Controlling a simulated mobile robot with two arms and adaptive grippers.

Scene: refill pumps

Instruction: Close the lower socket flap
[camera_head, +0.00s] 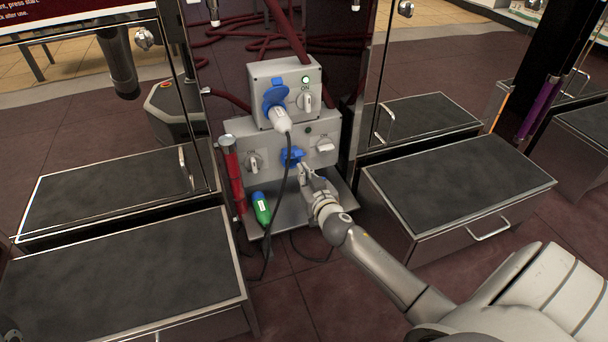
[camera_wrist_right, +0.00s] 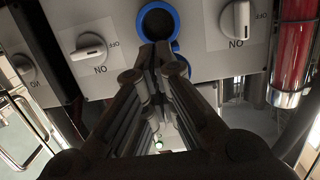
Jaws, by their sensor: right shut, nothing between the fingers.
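The lower grey socket box (camera_head: 270,140) carries a blue socket flap (camera_head: 291,156) between two white rotary switches. The flap looks raised from the box face in the head view. In the wrist view, a blue ring with a dark round centre (camera_wrist_right: 157,20) shows just beyond my fingertips. I cannot tell whether this is the flap's inner side or the socket mouth. My right gripper (camera_head: 302,172) is shut and empty, just below and right of the blue flap; its fingertips (camera_wrist_right: 155,48) lie close to the blue part. Contact is unclear. My left gripper is not in view.
Above, a smaller box (camera_head: 288,75) has a blue socket with a white plug (camera_head: 281,121), whose dark cable hangs past the lower box. A red cylinder (camera_head: 232,178) stands at left; a green-blue bottle (camera_head: 262,208) lies below. Dark-topped metal cabinets (camera_head: 455,185) flank both sides.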

